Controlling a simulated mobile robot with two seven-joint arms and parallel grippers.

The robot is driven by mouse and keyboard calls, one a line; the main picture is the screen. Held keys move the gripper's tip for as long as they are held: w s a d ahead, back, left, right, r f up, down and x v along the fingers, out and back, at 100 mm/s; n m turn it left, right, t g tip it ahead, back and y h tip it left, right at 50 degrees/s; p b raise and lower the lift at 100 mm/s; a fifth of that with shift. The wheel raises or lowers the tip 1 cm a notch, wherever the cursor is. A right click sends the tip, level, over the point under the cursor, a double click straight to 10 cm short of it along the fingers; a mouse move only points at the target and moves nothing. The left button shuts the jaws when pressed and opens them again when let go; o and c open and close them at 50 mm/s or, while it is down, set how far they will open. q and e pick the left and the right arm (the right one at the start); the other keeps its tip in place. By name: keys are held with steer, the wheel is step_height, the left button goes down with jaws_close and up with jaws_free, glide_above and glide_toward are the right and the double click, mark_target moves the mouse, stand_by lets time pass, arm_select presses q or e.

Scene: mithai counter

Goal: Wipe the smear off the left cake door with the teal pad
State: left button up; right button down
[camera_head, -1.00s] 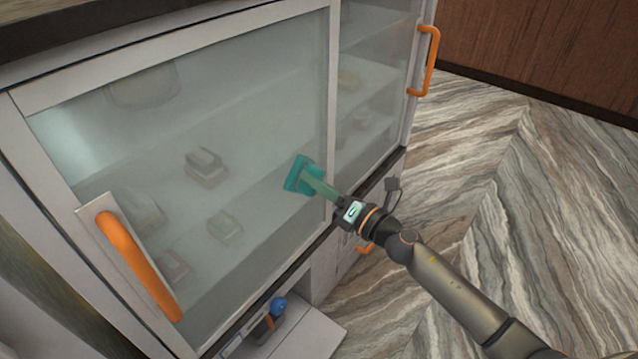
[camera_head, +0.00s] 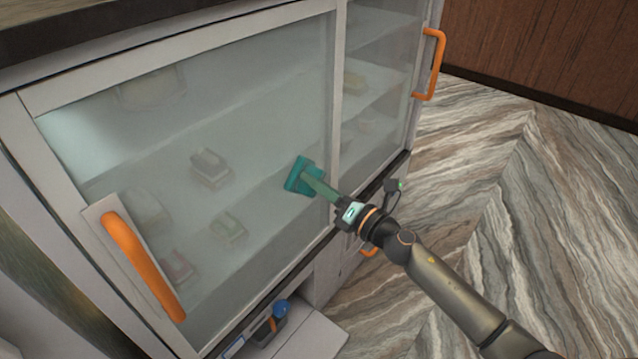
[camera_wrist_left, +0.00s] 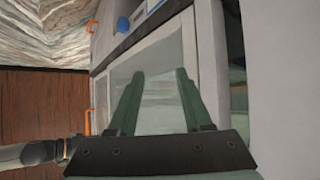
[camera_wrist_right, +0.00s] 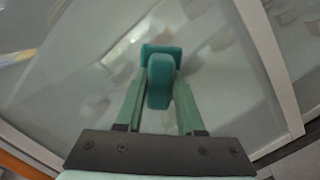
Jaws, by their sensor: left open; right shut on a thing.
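The left cake door (camera_head: 120,120) is a large framed glass pane with an orange handle (camera_head: 145,268) at its lower left. My right gripper (camera_head: 322,188) is shut on the teal pad (camera_head: 299,174), near the right side of the door's glass. The pad also shows between the fingers in the right wrist view (camera_wrist_right: 160,75). It looks to be at or very near the glass; I cannot tell if it touches. I cannot make out a clear smear on the hazy glass. My left gripper (camera_wrist_left: 155,85) is open and empty, seen only in its wrist view, facing a cabinet.
The right cake door (camera_head: 375,80) has an orange handle (camera_head: 431,62). Blurred sweets stand on shelves behind the glass. The marble-patterned floor (camera_head: 540,200) to the right is open.

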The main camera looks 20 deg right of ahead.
steer(key=shift+w+a, duration=0.15)
steer(key=shift+w, duration=0.1)
steer(key=shift+r, duration=0.1)
step_height(320, 180, up, 4)
steer(key=p, duration=0.4)
steer(key=shift+s+r, duration=0.15)
steer(key=shift+r, duration=0.05)
step_height(320, 180, up, 4)
steer(key=p, duration=0.4)
steer(key=shift+r+p, duration=0.15)
steer(key=shift+p, duration=0.15)
step_height(320, 180, down, 9)
steer(key=b, duration=0.8)
steer(key=shift+b, duration=0.4)
steer(key=shift+d+r+v, duration=0.15)
steer(key=shift+r+v, duration=0.05)
steer(key=shift+v, duration=1.25)
steer(key=shift+d+r+v, duration=0.15)
steer(key=shift+v, duration=1.25)
